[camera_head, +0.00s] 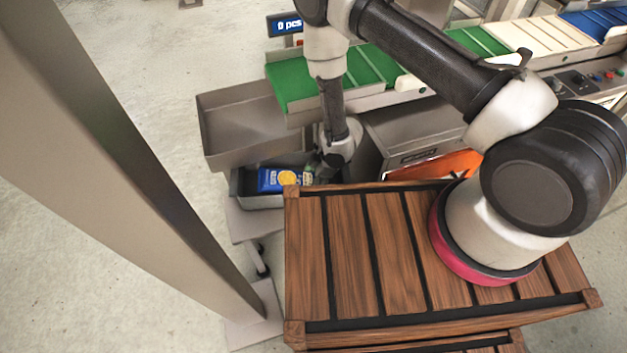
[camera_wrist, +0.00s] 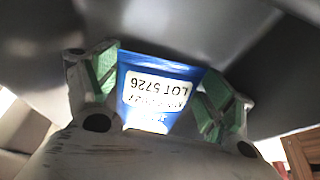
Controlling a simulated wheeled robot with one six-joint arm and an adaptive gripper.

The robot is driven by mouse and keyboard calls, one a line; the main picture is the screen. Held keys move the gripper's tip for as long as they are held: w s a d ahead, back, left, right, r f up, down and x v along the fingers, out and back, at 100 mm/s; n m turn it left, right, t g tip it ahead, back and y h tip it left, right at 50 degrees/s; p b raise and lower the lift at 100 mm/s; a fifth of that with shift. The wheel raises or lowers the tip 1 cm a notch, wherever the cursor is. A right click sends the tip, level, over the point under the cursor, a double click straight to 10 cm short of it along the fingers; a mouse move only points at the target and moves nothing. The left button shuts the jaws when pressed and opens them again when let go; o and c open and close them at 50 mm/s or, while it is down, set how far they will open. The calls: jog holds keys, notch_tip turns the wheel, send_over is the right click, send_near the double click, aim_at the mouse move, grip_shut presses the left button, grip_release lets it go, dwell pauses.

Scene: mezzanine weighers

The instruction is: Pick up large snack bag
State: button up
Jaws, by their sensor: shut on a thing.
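The large snack bag (camera_head: 268,180) is blue with a yellow round print and lies in a grey bin (camera_head: 239,184) below the weigher in the head view. My gripper (camera_head: 319,172) reaches down into the bin at the bag's right end. In the wrist view, my gripper (camera_wrist: 160,85) has its green-padded fingers on both sides of the blue bag (camera_wrist: 188,73), shut on it. A white label reading LOT 5726 shows upside down between the fingers. The rest of the bag is hidden by the gripper and the bin wall.
A grey chute tray (camera_head: 245,122) stands above and behind the bin. A slatted wooden surface (camera_head: 345,255) lies in front. A tall beige post (camera_head: 110,150) stands left.

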jog(key=shift+c, duration=1.4)
jog(key=o, duration=1.1)
jog(key=v, duration=1.2)
